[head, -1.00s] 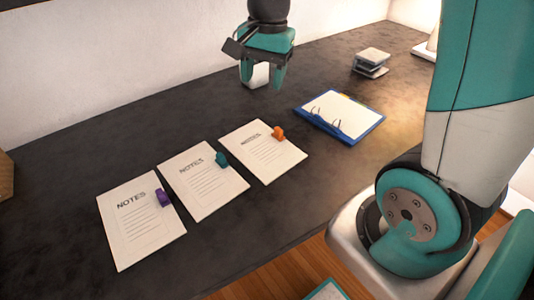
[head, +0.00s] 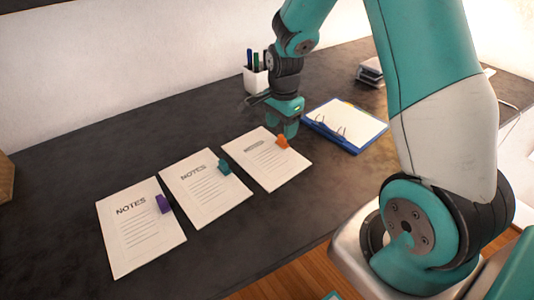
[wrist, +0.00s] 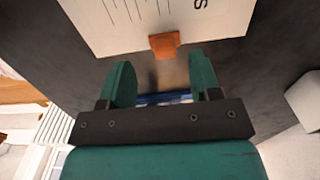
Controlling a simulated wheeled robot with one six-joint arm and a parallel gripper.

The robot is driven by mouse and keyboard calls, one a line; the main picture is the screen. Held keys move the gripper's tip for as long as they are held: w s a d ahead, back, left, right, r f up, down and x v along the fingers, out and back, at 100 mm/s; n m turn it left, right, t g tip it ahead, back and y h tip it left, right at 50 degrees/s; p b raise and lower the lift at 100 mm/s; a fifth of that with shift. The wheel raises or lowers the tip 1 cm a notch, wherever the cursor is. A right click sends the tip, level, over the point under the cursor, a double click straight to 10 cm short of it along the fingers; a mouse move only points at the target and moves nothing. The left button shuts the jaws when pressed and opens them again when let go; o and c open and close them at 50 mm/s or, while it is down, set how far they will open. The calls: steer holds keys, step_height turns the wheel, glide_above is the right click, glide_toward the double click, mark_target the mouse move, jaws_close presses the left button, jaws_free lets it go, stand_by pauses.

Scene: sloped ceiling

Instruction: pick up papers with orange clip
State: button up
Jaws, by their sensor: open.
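The papers with the orange clip (head: 266,160) lie flat on the dark desk, the rightmost of three NOTES stacks. The orange clip (head: 282,141) sits on their right edge. In the wrist view the orange clip (wrist: 164,45) stands just beyond the fingertips, roughly between them, with the papers (wrist: 150,18) behind it. My gripper (head: 288,130) is open and empty, close beside the clip; in the wrist view its two fingers (wrist: 162,80) are spread apart. I cannot tell whether a finger touches the clip.
Papers with a teal clip (head: 203,190) and papers with a purple clip (head: 138,228) lie to the left. A white pen cup (head: 256,80) stands behind my gripper. The desk's front left is clear.

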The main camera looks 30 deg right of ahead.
mark_target(281, 137)
steer(key=f, duration=0.5)
steer(key=shift+w+d, duration=0.15)
steer(key=shift+w, duration=0.05)
steer(key=c, duration=0.8)
steer(key=shift+r, duration=0.15)
step_height(281, 137, up, 20)
steer(key=shift+f+p, duration=0.1)
steer(key=shift+p, duration=0.35)
